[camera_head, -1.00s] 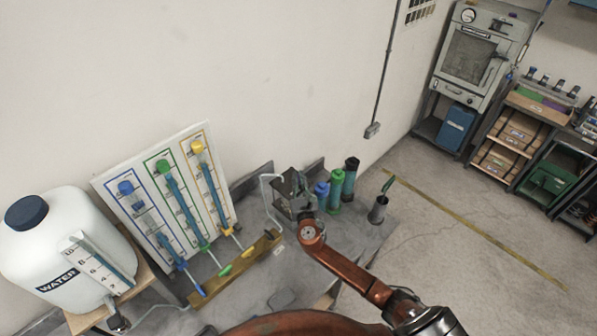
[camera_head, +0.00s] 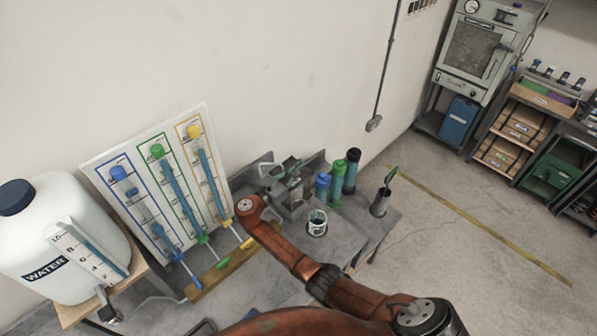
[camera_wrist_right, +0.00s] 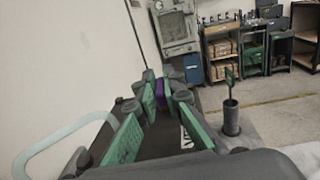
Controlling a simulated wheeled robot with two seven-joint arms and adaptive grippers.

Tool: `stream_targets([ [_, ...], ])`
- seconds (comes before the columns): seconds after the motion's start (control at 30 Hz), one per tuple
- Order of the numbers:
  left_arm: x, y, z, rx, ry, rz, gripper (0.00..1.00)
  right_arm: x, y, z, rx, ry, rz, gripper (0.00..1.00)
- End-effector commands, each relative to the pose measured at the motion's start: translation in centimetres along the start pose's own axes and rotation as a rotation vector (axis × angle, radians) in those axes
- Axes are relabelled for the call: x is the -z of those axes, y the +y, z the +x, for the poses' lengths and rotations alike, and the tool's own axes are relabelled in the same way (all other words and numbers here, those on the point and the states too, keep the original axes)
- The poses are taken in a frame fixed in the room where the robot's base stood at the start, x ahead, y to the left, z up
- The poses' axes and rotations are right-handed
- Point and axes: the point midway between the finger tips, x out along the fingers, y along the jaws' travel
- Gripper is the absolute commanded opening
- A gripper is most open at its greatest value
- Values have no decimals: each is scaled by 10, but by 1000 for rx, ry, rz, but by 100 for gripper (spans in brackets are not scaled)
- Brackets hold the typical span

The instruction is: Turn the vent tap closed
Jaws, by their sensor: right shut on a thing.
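My right gripper (camera_head: 291,172) is over the grey bench at the right of the gauge board. In the right wrist view its green-padded fingers (camera_wrist_right: 158,92) are closed around a small purple piece (camera_wrist_right: 160,94), which looks like the vent tap's handle. Below it is a dark surface with white lettering (camera_wrist_right: 187,136), partly hidden, starting with what looks like a V. The fingers and the arm hide most of the tap, so its angle cannot be told. My left gripper is not in view.
The gauge board (camera_head: 218,117) has blue, green and yellow tubes. A white WATER tank (camera_head: 75,215) stands at left.

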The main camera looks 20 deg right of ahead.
Motion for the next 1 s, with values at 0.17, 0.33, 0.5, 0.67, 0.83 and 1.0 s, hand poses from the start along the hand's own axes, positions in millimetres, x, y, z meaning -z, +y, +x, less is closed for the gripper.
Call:
stream_targets([
  [0.17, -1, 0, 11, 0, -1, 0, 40, 1, 1, 0, 66, 0, 1, 0],
  [0.33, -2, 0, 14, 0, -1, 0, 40, 0, 0, 0, 97, 0, 1, 0],
  [0.5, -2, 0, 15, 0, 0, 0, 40, 0, 0, 1, 106, 1, 0, 0],
  [0.67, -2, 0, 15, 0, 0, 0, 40, 0, 0, 1, 106, 1, 1, 0],
  [0.83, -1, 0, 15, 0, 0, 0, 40, 0, -1, 1, 106, 1, 1, 12],
  [1.0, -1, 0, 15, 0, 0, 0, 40, 0, 0, 1, 105, 1, 1, 24],
])
